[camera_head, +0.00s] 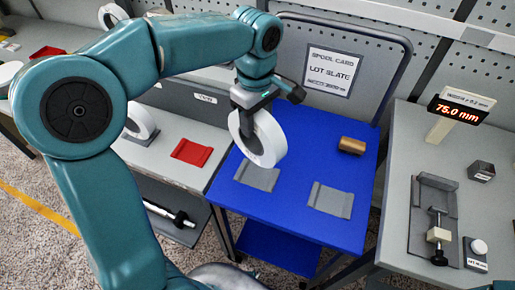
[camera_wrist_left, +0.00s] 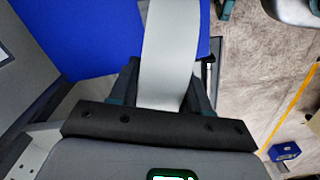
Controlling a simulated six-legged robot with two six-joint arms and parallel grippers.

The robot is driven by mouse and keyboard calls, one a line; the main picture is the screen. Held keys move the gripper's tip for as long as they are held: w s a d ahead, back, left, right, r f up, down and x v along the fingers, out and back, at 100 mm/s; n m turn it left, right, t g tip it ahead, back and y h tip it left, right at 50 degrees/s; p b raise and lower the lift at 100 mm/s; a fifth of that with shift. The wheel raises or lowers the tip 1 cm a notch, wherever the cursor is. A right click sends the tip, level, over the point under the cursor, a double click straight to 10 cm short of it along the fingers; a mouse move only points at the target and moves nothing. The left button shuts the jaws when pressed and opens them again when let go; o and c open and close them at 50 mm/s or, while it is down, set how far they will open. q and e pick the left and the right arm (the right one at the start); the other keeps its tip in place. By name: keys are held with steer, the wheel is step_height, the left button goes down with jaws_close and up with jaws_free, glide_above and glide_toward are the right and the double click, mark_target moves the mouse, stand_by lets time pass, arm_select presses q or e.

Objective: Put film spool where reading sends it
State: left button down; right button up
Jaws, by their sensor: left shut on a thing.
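My left gripper (camera_head: 254,98) is shut on a white ring-shaped film spool (camera_head: 268,140) and holds it upright by its upper rim, over the blue cart top (camera_head: 330,228). The spool (camera_wrist_left: 169,45) also shows between the fingers in the left wrist view. Its lower edge appears close to a grey cradle (camera_head: 257,175); I cannot tell whether they touch. A second grey cradle (camera_head: 331,199) lies empty to the right. A display (camera_head: 462,108) on the right bench reads 75.0 mm. A card (camera_head: 330,73) behind the cart reads "SPOOL CARD LOT SLATE". My right gripper is not in view.
A brown cylinder (camera_head: 352,146) lies at the cart's back right. A red cradle (camera_head: 192,152) and another white spool (camera_head: 140,123) are on the left bench. A clamp-like fixture (camera_head: 436,215) and a dark block (camera_head: 481,171) sit on the right bench.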

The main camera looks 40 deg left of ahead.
mark_target(256, 146)
arm_select(q)
step_height(256, 146, down, 5)
steer(key=shift+s+d+r, duration=0.1)
steer(key=shift+r, duration=0.05)
steer(key=shift+f, duration=0.35)
step_height(256, 146, down, 4)
steer(key=shift+r, duration=0.25)
steer(key=shift+f, duration=0.3)
steer(key=shift+f+b, duration=0.1)
steer(key=shift+b, duration=0.3)
steer(key=c, duration=0.5)
jaws_free()
